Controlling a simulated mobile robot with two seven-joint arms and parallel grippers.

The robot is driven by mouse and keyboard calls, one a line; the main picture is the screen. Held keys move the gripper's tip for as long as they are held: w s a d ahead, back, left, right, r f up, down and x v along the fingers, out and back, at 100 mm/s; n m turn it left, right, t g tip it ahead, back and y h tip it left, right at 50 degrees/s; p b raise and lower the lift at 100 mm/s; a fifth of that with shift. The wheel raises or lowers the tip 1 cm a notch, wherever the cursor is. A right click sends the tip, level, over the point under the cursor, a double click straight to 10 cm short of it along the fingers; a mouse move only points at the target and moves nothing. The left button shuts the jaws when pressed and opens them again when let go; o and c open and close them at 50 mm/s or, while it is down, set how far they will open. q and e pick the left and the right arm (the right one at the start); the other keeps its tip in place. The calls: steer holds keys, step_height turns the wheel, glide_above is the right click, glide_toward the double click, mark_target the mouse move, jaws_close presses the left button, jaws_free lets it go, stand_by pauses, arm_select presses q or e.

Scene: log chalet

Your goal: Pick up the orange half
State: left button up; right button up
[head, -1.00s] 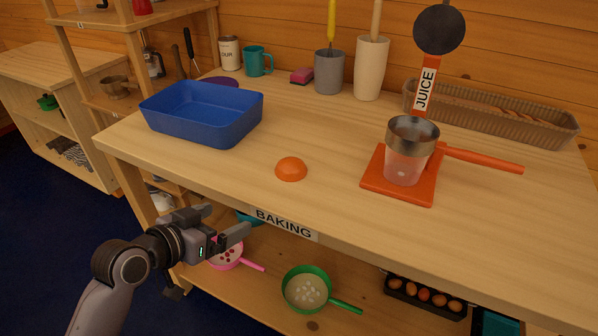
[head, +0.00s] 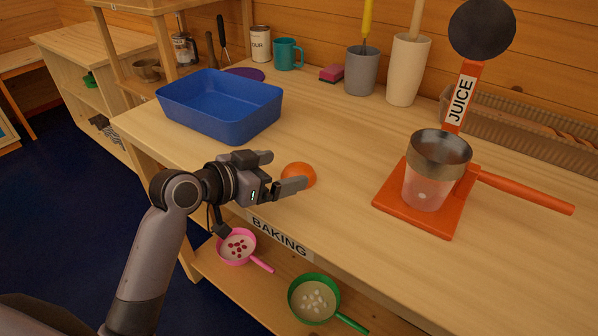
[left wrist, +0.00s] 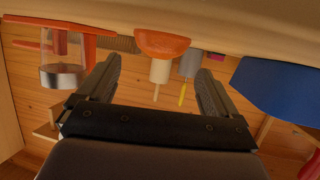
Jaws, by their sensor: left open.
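The orange half (head: 299,174) lies dome up on the wooden table, near its front edge. In the head view my left gripper (head: 285,172) is open and empty at the front of the table, just left of the orange half, and one finger hides part of it. In the left wrist view, which looks upside down, the orange half (left wrist: 162,44) shows ahead of the two spread fingers (left wrist: 158,85), between their lines and apart from them. My right gripper is not in view.
A blue tray (head: 232,127) stands behind the gripper. The orange juice press (head: 420,210), with a metal-rimmed cup (head: 425,185), stands to the right. Cups and a mug (head: 288,54) line the back. The table between orange and press is clear.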

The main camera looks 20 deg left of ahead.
mark_target(298, 167)
arm_select(q)
steer(key=shift+x, duration=1.55)
steer(key=c, duration=1.1)
